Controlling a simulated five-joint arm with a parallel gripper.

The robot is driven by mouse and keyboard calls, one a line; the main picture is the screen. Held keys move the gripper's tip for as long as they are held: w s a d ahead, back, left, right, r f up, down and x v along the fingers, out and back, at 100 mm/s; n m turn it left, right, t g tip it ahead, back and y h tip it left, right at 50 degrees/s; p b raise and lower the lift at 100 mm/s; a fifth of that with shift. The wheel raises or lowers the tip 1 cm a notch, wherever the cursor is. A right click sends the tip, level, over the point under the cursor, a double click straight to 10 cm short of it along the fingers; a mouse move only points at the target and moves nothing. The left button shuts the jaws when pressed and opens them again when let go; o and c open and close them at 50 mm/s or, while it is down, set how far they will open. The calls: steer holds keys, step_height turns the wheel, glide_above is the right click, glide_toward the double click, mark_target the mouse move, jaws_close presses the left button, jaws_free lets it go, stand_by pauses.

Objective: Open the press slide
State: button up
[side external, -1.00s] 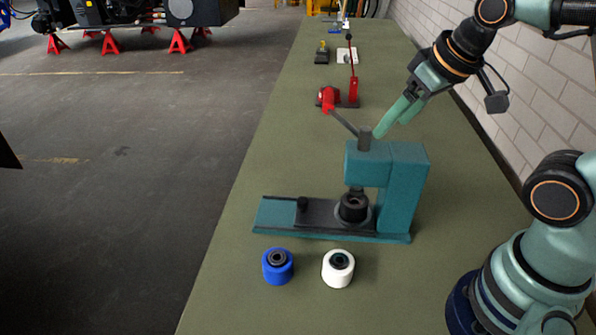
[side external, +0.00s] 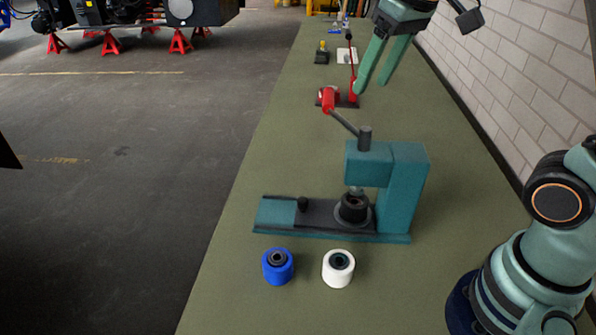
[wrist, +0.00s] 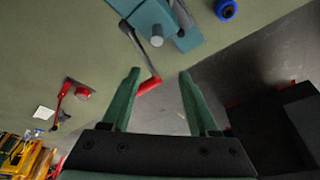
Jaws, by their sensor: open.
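The teal press (side external: 402,190) stands on the green bench; its top also shows in the wrist view (wrist: 153,18). Its dark slide (side external: 325,218) lies along the base, with a black knob (side external: 303,203) toward the left end. A dark round part (side external: 353,207) sits on the slide below the ram. The press lever ends in a red grip (side external: 328,100), raised up and left; it also shows in the wrist view (wrist: 149,85) near the fingertips. My gripper (side external: 370,89) is open and empty, above and behind the press; both fingers show in the wrist view (wrist: 159,72).
A blue roller (side external: 278,266) and a white roller (side external: 338,268) stand in front of the press. A red lever tool (side external: 353,92) and small items stand farther back on the bench. A block wall (side external: 510,80) runs along the right. The bench's left edge drops to the floor.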

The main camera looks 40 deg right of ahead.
mark_target(303, 200)
steer(key=shift+w+a+f+g, duration=1.05)
steer(key=shift+w+a+g, duration=0.85)
steer(key=shift+w+a, duration=2.05)
steer(key=f, duration=2.5)
steer(key=shift+w+d+f, duration=0.2)
steer(key=shift+d+f, duration=0.1)
jaws_close()
steer(key=shift+r, duration=0.1)
